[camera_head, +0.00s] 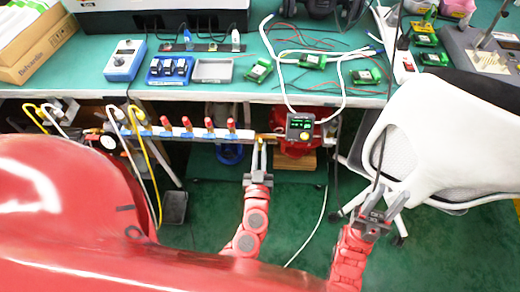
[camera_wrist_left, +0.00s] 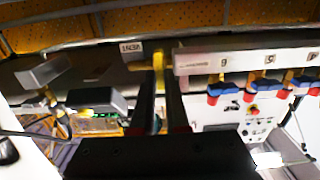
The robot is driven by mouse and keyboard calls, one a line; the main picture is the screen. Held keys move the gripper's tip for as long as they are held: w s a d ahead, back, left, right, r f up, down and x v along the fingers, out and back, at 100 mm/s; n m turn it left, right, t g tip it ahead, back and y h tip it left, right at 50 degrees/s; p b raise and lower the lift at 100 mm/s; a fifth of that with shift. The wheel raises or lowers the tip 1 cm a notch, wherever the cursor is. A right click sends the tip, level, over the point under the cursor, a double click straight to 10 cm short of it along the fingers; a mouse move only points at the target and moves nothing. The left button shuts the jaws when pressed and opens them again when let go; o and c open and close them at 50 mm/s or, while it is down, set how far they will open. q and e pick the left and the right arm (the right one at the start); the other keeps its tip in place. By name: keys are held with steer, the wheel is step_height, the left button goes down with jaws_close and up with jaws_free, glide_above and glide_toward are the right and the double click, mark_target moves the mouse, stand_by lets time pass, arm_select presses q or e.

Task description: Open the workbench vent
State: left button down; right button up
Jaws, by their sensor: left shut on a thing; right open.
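The vent label (camera_wrist_left: 131,47) shows upside down in the left wrist view, on the pipe next to a yellow handle (camera_wrist_left: 158,60). My left gripper (camera_head: 259,143) reaches under the workbench front edge, at the right end of the valve manifold. In the left wrist view its fingers (camera_wrist_left: 159,85) are shut on the yellow handle, which shows between and beyond the fingertips. How far the handle is turned I cannot tell. My right gripper (camera_head: 388,203) is open and empty, low in front of the white chair.
The manifold (camera_head: 175,132) carries several red-handled valves left of my left gripper. A device with a green display (camera_head: 300,127) stands close on its right. The white chair (camera_head: 430,135) is close to my right gripper. The workbench top (camera_head: 260,90) holds boards, trays and cables.

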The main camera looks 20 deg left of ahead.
arm_select(q)
steer(key=m+b, duration=0.1)
steer(key=m, duration=0.2)
steer(key=m+b, duration=0.1)
steer(key=m, duration=0.2)
steer(key=m+b, duration=0.1)
steer(key=m, duration=0.2)
steer(key=shift+d+f, duration=0.15)
steer(key=shift+d, duration=0.15)
steer(key=m, duration=0.4)
steer(key=shift+w+d+m+b, duration=0.1)
steer(key=shift+m+b, duration=0.2)
steer(key=shift+b, duration=0.1)
steer(key=shift+f+m, duration=0.2)
steer(key=shift+m, duration=2)
steer(key=c, duration=0.9)
jaws_free()
